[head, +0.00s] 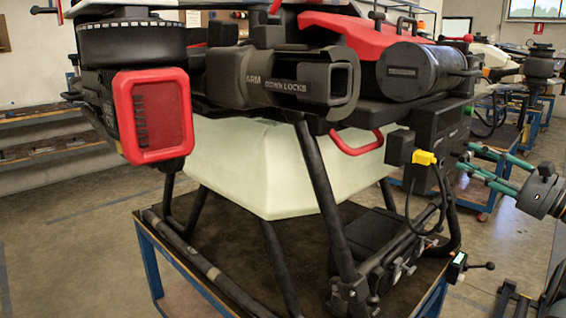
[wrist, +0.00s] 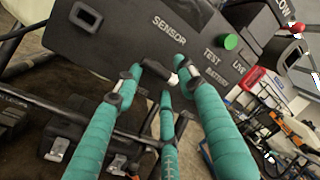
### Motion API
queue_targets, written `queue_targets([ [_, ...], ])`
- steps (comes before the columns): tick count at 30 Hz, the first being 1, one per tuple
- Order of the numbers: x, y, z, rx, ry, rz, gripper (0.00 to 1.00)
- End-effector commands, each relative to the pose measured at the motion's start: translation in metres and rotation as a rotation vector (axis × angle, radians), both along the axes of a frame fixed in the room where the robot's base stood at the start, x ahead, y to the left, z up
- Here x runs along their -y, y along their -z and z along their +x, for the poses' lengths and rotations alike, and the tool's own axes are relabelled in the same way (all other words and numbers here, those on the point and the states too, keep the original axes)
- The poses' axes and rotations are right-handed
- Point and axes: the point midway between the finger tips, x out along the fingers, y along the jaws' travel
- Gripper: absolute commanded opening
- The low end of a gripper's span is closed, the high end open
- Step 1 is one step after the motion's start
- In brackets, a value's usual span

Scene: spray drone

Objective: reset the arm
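My gripper (head: 466,159) is at the right in the head view, with long teal fingers pointing left toward the drone. The fingers are spread apart with nothing held between them, and a gap separates them from the drone's yellow connector (head: 424,158). In the wrist view my gripper (wrist: 158,78) shows its teal fingers with dark tips in front of a dark panel (wrist: 130,38). The panel is marked SENSOR, TEST and LOW and has a green button (wrist: 231,42). Whether the fingertips touch the panel cannot be told.
The large drone (head: 262,170), with a pale tank and red covers, stands on a blue-framed table (head: 190,285). A black cable hangs from the yellow connector. A small lever box (head: 457,267) sits at the table's right edge. Other benches stand behind at right.

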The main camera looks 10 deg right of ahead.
Motion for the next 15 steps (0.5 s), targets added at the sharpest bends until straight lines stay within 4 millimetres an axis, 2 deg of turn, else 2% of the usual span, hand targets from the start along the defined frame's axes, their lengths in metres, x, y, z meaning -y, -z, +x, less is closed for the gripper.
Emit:
queue_targets([
  [6, -0.0032, -0.0022, -0.0009, -0.123, -0.003, 0.163, 0.39],
  [15, -0.0037, -0.0010, -0.0014, -0.179, -0.003, 0.241, 0.39],
])
